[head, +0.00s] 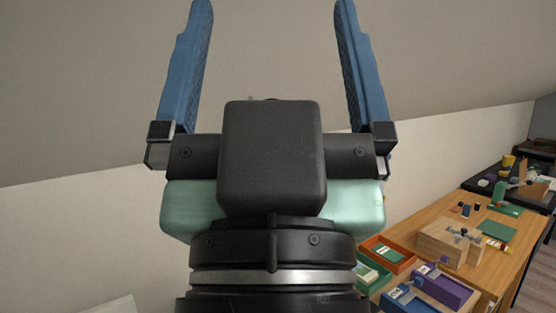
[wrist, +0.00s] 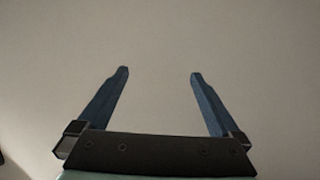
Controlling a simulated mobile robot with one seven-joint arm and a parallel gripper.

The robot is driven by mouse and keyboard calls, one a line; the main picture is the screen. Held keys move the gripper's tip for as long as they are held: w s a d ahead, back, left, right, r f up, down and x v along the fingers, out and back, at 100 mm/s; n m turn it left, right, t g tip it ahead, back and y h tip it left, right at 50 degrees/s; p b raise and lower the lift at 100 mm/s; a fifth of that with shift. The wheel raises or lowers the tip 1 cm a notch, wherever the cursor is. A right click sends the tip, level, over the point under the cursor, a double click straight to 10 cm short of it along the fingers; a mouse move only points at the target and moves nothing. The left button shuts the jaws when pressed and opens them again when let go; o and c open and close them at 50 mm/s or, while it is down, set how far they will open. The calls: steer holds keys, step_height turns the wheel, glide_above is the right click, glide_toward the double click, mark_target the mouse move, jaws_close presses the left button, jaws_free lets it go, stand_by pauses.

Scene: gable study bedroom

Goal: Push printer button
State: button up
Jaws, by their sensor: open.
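My gripper (head: 272,35) fills the middle of the head view, with its two blue fingers spread wide apart and nothing between them. It also shows in the wrist view (wrist: 158,75), open and empty in front of a plain pale wall. The fingers touch nothing that I can see. I cannot make out a printer or its button in either view. My gripper and arm hide the middle of the head view.
A wooden desk (head: 478,208) stands at the lower right of the head view. On it are a wooden box (head: 447,243), an orange tray (head: 401,262), a purple box (head: 447,290) and several small items. A dark surface (head: 536,192) lies behind. A sloped ceiling (head: 460,60) is above.

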jaws_close()
stand_by(0.5)
steer(key=shift+w, duration=0.1)
stand_by(1.2)
